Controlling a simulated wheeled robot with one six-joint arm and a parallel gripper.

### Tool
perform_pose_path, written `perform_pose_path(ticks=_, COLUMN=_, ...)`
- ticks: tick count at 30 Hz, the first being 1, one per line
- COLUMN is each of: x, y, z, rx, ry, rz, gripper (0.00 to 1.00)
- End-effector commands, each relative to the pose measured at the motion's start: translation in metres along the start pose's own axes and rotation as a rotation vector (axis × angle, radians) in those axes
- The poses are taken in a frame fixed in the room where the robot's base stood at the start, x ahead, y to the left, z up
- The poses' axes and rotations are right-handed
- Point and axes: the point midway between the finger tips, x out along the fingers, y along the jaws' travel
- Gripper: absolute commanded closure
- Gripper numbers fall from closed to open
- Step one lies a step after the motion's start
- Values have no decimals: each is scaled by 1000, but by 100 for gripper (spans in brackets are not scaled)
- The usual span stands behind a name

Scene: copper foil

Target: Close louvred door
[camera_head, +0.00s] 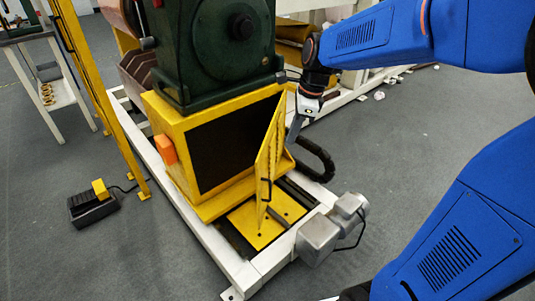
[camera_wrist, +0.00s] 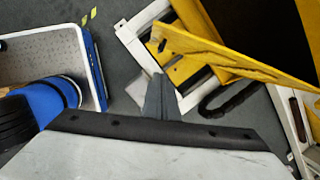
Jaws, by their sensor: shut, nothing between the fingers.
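The louvred door (camera_head: 268,155) is a thin yellow panel standing open, seen nearly edge-on, at the right side of the yellow cabinet (camera_head: 180,117). The cabinet's dark opening (camera_head: 225,145) is uncovered. In the wrist view the door (camera_wrist: 235,55) runs across the upper right. My gripper (camera_head: 295,130) is to the right of the door, pointing down. Its closed fingers (camera_wrist: 157,97) are empty and lie near the door's outer side in the wrist view. I cannot tell whether they touch it. The door's louvres are not clear from here.
A green machine (camera_head: 225,45) sits on the cabinet. A white base frame (camera_head: 195,225) surrounds it, with a grey motor (camera_head: 318,238) at the front right corner and a black hose (camera_head: 318,155) right of the door. A foot pedal (camera_head: 92,205) is at left.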

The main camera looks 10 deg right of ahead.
Motion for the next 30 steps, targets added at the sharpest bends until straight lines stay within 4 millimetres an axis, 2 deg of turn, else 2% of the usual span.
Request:
perform_pose_path(ticks=4, x=10, y=-15, z=9, rx=127, ry=-5, rz=23, gripper=100)
perform_pose_path(ticks=11, x=22, y=-19, z=12, rx=174, ry=-7, rz=31, gripper=100)
perform_pose_path(ticks=14, x=34, y=-18, z=12, rx=172, ry=-6, rz=32, gripper=100)
perform_pose_path(ticks=28, x=116, y=-15, z=12, rx=171, ry=-6, rz=32, gripper=100)
perform_pose_path(ticks=30, x=117, y=-18, z=24, rx=167, ry=-8, rz=29, gripper=100)
